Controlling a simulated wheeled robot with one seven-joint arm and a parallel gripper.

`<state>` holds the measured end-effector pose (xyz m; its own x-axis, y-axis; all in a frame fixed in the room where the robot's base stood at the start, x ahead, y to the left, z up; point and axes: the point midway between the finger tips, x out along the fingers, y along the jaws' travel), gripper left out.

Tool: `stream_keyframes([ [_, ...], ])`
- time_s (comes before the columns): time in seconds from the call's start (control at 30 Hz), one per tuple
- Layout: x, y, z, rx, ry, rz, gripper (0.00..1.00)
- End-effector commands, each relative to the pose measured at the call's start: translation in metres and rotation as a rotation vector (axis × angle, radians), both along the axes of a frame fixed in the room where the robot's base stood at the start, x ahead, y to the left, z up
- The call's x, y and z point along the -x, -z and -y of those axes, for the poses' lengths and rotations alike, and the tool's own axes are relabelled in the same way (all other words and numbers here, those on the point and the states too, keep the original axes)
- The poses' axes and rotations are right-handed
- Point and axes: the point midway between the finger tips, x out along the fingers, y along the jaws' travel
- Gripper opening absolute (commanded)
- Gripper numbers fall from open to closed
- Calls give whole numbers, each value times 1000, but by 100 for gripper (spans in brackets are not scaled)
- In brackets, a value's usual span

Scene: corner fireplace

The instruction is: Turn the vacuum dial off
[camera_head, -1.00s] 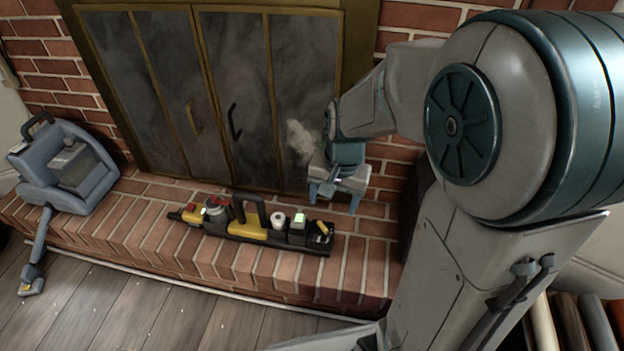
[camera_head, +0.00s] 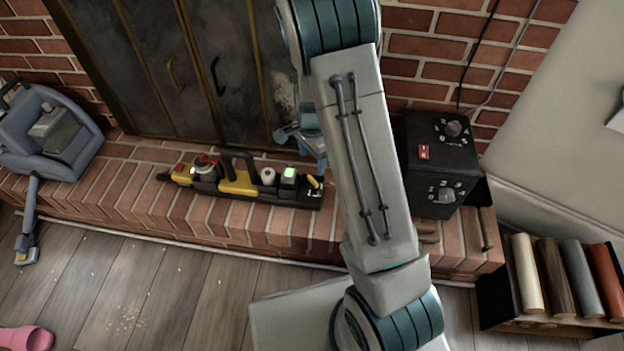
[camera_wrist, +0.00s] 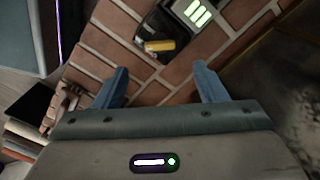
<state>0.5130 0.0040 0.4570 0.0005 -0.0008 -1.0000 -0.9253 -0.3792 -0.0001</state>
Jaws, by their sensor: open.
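A blue-grey vacuum (camera_head: 75,140) stands at the far left on the brick hearth, its hose and nozzle hanging to the floor. I cannot make out a dial on it. A black box (camera_head: 415,180) on the right of the hearth has an upper dial (camera_head: 454,129), a lower dial (camera_head: 447,194) and a red switch (camera_head: 423,152). Their labels are too small to read. My gripper (camera_head: 303,146) is partly hidden behind my arm, left of the black box. In the wrist view my gripper (camera_wrist: 161,84) is open and empty above the bricks.
A black and yellow tool caddy (camera_head: 240,187) lies on the hearth (camera_head: 150,165) near my gripper. The fireplace doors (camera_head: 185,75) are behind it. Rolls in a rack (camera_head: 560,280) stand at lower right. A pink shoe (camera_head: 25,339) lies on the floor.

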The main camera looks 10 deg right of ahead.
Motion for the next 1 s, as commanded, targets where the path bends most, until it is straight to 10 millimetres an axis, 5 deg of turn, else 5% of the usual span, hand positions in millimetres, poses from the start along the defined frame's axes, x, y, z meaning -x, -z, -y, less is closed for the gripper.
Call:
stream_keyframes([
  [0.1,1,34,0,-1,0,-4,65],
  [0.4,0,82,0,-1,-1,-1,65],
  [0.87,0,92,0,-1,-1,0,65],
  [1.0,0,92,0,-1,-1,0,29],
])
